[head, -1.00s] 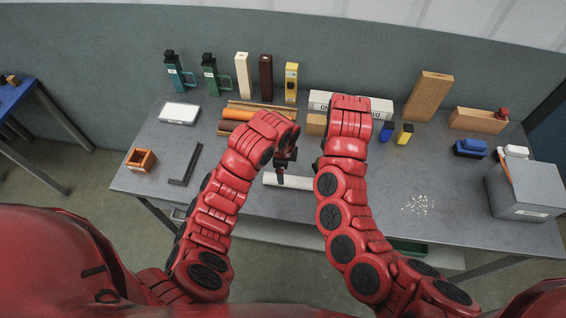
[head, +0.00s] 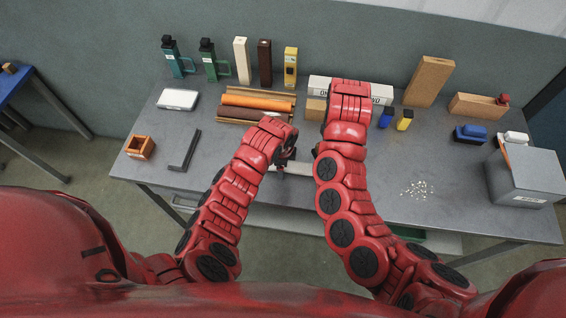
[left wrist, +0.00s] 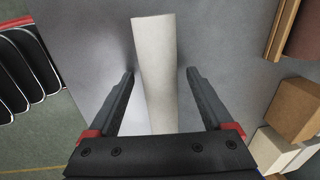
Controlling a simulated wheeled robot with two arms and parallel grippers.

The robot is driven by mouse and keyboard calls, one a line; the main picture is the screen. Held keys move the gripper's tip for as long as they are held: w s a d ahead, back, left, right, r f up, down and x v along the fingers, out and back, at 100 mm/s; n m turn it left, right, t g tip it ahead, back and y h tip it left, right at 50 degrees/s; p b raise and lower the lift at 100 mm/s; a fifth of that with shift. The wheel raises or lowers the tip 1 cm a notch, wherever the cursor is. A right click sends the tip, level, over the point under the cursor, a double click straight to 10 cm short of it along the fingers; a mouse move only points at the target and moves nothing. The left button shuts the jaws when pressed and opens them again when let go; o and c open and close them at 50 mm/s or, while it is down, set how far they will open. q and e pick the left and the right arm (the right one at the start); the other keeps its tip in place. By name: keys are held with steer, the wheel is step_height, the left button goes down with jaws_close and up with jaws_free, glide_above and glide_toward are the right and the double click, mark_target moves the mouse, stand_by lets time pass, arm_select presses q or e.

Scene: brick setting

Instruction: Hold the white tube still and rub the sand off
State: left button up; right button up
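The white tube (left wrist: 157,70) lies on the grey table top. In the head view only a short pale stretch of it (head: 301,169) shows between my arms. My left gripper (left wrist: 158,82) is open, with one finger on each side of the tube and a gap on both sides. In the head view it (head: 284,165) is low at the tube's left part. My right gripper is hidden behind my right arm, which bends down over the tube's right side. I cannot make out sand on the tube.
Pale grains (head: 418,189) lie scattered on the table at right. A grey box (head: 526,177) stands at the right edge. Sanding blocks or small bottles, blue (head: 386,118) and yellow (head: 404,120), stand behind my right arm. A black angle (head: 184,150) lies at left.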

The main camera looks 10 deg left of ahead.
arm_select(q)
jaws_close()
stand_by(1.1)
